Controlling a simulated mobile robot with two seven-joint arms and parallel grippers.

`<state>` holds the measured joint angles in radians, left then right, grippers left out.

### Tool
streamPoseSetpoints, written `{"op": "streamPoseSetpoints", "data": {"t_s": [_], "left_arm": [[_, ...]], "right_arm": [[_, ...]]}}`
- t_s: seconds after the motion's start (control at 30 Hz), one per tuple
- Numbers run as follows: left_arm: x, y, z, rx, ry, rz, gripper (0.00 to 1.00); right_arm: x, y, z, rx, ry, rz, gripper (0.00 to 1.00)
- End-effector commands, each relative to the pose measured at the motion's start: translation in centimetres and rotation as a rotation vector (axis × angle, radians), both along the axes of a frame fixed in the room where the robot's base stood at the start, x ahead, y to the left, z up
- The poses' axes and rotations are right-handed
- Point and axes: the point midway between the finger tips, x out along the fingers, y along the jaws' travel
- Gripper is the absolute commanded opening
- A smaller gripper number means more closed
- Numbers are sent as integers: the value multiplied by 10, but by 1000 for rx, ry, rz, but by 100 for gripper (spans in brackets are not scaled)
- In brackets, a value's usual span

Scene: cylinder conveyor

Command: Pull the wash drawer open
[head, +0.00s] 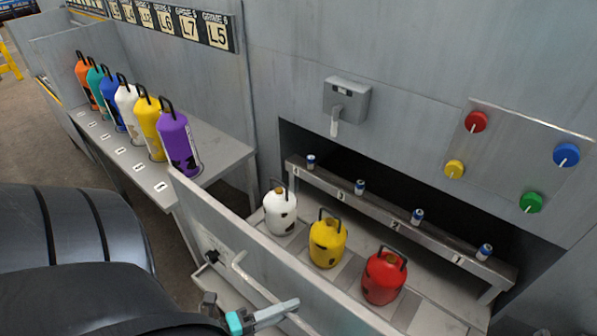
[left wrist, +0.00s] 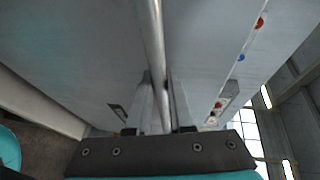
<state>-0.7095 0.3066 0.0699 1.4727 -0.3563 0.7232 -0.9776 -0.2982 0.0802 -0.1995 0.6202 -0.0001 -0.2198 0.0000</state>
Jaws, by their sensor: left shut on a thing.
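The wash drawer (head: 235,232) has a long grey front panel and stands out from the dark wall opening. On it sit a white cylinder (head: 281,214), a yellow cylinder (head: 327,244) and a red cylinder (head: 384,280). A pale bar handle (head: 262,287) runs along the outside of the panel. My left gripper (head: 284,309) is at this handle, low in the head view. In the left wrist view the handle bar (left wrist: 154,35) runs between the two fingers of my left gripper (left wrist: 161,90), which is shut on it. My right gripper is not in view.
A grey shelf (head: 235,140) at left carries several coloured cylinders. A rail (head: 390,222) with small cans crosses the opening. A wall lever box (head: 347,100) and a button panel (head: 520,150) are above. Floor (head: 45,140) shows at left.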

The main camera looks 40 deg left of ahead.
Motion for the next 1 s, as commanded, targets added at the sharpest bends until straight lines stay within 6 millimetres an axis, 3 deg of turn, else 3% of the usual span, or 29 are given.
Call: {"op": "streamPoseSetpoints", "data": {"t_s": [0.53, 0.57, 0.8, 1.0], "left_arm": [[-10, -1, 0, 0, -1, 0, 0], [-10, -1, 0, 0, -1, 0, 21], [-10, -1, 0, -1, -1, -1, 48], [-10, -1, 0, 0, -1, 0, 50]], "right_arm": [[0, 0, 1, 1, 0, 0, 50], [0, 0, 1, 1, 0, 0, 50], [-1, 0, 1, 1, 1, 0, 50], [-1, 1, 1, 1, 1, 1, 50]]}}
